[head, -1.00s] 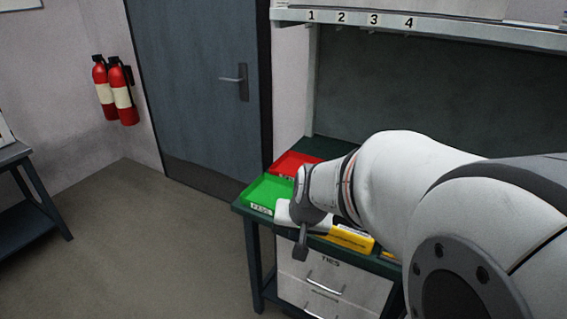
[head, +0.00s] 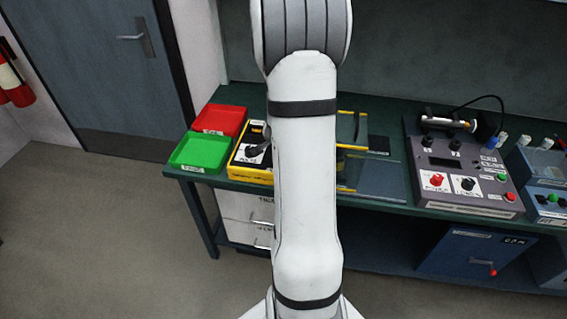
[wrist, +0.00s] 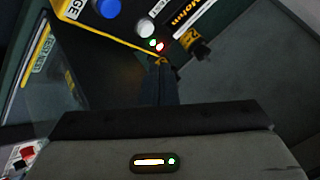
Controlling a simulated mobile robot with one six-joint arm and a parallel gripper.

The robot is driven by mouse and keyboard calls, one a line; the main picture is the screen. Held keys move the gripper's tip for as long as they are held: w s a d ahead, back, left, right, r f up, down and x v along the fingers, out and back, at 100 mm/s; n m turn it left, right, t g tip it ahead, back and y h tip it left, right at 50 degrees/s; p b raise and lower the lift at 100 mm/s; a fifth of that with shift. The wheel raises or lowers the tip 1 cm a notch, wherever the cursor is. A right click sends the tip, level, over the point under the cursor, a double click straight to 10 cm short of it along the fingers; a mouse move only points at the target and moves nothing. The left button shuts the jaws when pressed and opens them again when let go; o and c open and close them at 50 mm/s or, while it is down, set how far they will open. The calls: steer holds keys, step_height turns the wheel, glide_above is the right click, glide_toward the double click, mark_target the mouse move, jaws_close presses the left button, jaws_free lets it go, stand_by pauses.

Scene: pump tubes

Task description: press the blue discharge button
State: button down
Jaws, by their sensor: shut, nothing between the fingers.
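The blue button (wrist: 108,8) is a round cap at the top left of the wrist view, on a dark tester with yellow edges (wrist: 85,33). A white round button (wrist: 146,28) and small green and red lights sit beside it. My gripper (wrist: 162,68) is shut and empty, its dark fingers pointing at the tester's edge near the lights, below and right of the blue button. I cannot tell if the fingertips touch the tester. In the head view the yellow-edged tester (head: 240,172) is partly hidden behind my arm, and the blue button does not show there.
Green (head: 200,152) and red (head: 219,118) trays lie left of the tester on the green bench. A grey control box (head: 466,165) with knobs and buttons stands to the right. A clear panel (head: 380,178) lies between. Yellow-and-black clips (wrist: 198,46) lie close to my fingers.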

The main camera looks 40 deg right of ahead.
steer(key=shift+f, duration=0.1)
step_height(320, 180, down, 9)
steer(key=b, duration=0.7)
steer(key=shift+r+b, duration=0.2)
steer(key=shift+b, duration=0.15)
stand_by(1.4)
steer(key=shift+f+b, duration=0.4)
steer(key=shift+b, duration=0.1)
steer(key=shift+f+b, duration=0.6)
stand_by(0.6)
steer(key=shift+r, duration=0.15)
steer(key=shift+r+p, duration=0.8)
steer(key=shift+r, duration=0.05)
